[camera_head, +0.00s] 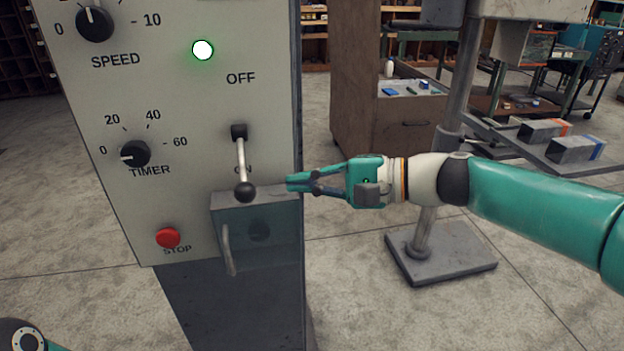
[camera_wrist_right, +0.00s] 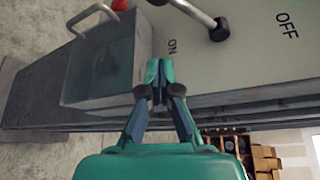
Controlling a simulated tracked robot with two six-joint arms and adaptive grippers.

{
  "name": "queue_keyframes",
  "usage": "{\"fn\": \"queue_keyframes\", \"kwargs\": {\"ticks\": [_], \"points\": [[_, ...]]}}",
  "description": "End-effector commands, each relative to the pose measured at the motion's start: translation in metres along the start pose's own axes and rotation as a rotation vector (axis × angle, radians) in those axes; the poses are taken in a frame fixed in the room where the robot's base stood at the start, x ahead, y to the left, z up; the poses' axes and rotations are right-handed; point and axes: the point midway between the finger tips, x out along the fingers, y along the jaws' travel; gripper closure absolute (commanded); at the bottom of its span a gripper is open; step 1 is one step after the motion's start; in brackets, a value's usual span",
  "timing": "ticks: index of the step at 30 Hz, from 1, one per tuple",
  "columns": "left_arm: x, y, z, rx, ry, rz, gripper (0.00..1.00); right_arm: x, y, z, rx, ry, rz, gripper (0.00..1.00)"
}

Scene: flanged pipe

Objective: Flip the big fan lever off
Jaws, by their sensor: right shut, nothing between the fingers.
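The fan lever (camera_head: 241,165) is a metal rod with a black ball at its end, on the front of a grey control panel (camera_head: 200,120). It points down, with its ball near the ON label and the OFF label above its pivot. It also shows in the right wrist view (camera_wrist_right: 193,12). My right gripper (camera_head: 290,182) is shut and empty. Its fingertips are to the right of the lever's ball, apart from it, near the panel's right edge. In the wrist view the fingertips (camera_wrist_right: 159,72) are below the ON label. My left gripper is not in view.
A clear box-like cover with a handle (camera_head: 228,250) juts out just below the lever. A red STOP button (camera_head: 168,238), a timer knob (camera_head: 134,153), a speed knob (camera_head: 95,24) and a lit green-white lamp (camera_head: 203,50) are on the panel. A stand (camera_head: 440,262) is behind my right arm.

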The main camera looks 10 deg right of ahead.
Motion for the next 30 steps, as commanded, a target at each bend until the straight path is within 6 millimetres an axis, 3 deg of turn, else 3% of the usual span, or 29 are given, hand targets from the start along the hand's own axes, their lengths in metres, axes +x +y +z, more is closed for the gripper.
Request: {"fn": "queue_keyframes", "kwargs": {"ticks": [9, 18, 30], "points": [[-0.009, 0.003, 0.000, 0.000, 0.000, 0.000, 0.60, 0.067, 0.000, 0.001, 0.001, -0.002, 0.004, 1.00], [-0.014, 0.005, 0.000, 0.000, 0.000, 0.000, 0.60, 0.054, -0.001, 0.035, -0.002, 0.000, 0.001, 1.00], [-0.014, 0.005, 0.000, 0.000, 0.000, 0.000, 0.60, 0.053, 0.000, 0.038, -0.001, 0.000, 0.001, 1.00]]}}
